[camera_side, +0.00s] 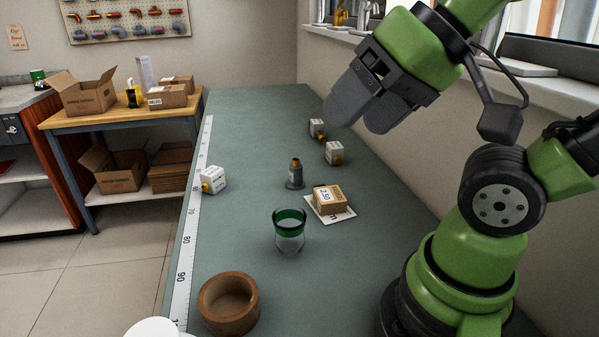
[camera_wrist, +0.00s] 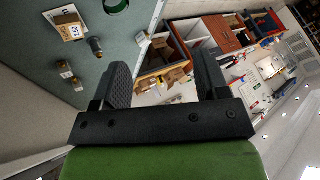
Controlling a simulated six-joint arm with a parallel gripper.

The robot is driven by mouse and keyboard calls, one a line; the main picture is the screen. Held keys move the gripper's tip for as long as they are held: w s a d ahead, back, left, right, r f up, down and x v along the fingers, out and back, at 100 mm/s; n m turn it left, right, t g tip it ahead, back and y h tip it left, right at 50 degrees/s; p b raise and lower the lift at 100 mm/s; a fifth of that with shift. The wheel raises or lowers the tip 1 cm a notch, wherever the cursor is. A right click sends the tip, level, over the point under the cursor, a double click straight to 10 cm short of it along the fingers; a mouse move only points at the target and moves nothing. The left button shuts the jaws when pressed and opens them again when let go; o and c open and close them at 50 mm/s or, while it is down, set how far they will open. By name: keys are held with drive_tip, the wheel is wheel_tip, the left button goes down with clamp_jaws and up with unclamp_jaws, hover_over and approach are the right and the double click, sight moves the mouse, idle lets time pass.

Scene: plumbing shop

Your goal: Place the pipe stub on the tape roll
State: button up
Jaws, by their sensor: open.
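A brown ring-shaped roll (camera_side: 228,303), which I take for the tape roll, lies flat at the near left of the bench. A short grey piece with a brass-coloured top (camera_side: 295,175), most likely the pipe stub, stands upright mid-bench; it also shows in the wrist view (camera_wrist: 96,46). My gripper (camera_side: 362,116) is open and empty, raised well above the far right part of the bench, apart from both. In the wrist view its two fingers (camera_wrist: 163,72) are spread with nothing between them. The roll is out of the wrist view.
A green-rimmed glass (camera_side: 290,234) stands between stub and roll. A small carton (camera_side: 329,199) sits on a white card right of the stub. White blocks with brass ends (camera_side: 214,179) stand around. A measuring strip (camera_side: 186,240) runs along the left edge.

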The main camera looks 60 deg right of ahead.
drive_tip(key=w+d+f+m+h, duration=0.15)
drive_tip(key=w+d, duration=0.35)
drive_tip(key=w, duration=0.5)
drive_tip(key=m+h, duration=0.1)
drive_tip(key=h, duration=0.4)
approach(297, 161)
drive_tip(key=x, duration=0.5)
drive_tip(key=shift+w+d+f, duration=0.1)
drive_tip(key=shift+w+d, duration=0.05)
drive_tip(key=shift+d, duration=0.2)
drive_tip(key=shift+a+x, duration=0.1)
drive_tip(key=shift+x, duration=1.35)
drive_tip(key=shift+a+x, duration=0.15)
drive_tip(key=shift+x, duration=1.25)
drive_tip(key=shift+f, duration=0.15)
clamp_jaws()
